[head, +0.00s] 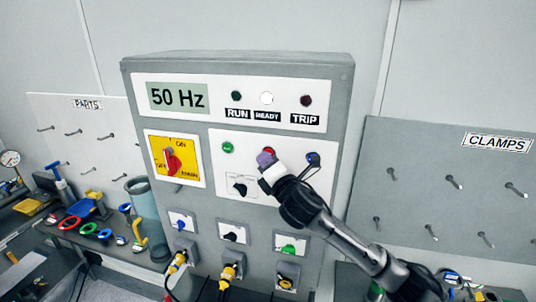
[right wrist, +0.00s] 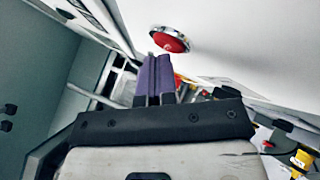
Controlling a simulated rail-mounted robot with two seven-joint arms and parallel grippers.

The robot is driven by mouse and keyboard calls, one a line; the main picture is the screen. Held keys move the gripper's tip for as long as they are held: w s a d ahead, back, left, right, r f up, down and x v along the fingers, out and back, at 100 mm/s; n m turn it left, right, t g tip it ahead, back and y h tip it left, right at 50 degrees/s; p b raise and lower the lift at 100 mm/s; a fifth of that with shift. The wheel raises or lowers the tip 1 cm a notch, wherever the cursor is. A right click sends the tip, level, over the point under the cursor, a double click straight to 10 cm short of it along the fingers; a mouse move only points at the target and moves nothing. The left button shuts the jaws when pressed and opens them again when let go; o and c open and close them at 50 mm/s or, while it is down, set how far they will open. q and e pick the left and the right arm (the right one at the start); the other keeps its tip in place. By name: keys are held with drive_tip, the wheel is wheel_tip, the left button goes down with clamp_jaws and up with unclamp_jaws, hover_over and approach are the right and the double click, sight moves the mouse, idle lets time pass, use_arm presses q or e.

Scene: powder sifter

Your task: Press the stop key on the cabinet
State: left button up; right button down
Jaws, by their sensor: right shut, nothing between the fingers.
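The grey cabinet (head: 338,110) faces me with a white key panel. The red key (head: 269,150) is in the panel's top row, mostly hidden behind my right gripper in the head view. In the right wrist view the red key (right wrist: 170,40) is a round red cap with a silver rim. My right gripper (head: 265,160) is shut and empty, its purple fingertips (right wrist: 156,62) close to the key's lower left edge in the wrist view. I cannot tell whether they touch it. My left gripper is not in view.
A yellow plate with a red rotary switch (head: 172,161) is at left. The display (head: 178,97) reads 50 Hz; the READY lamp (head: 267,98) looks white. Cables plug in below.

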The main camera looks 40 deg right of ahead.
idle(0.6)
drive_tip(key=shift+a, duration=0.1)
drive_tip(key=shift+s+a, duration=0.45)
drive_tip(key=shift+a, duration=0.05)
drive_tip(key=s+a, duration=0.1)
drive_tip(key=a+p, duration=0.1)
drive_tip(key=s+a, duration=0.1)
drive_tip(key=a, duration=0.1)
drive_tip(key=shift+s+a+p, duration=0.1)
drive_tip(key=shift+s+p, duration=0.25)
drive_tip(key=shift+p, duration=0.05)
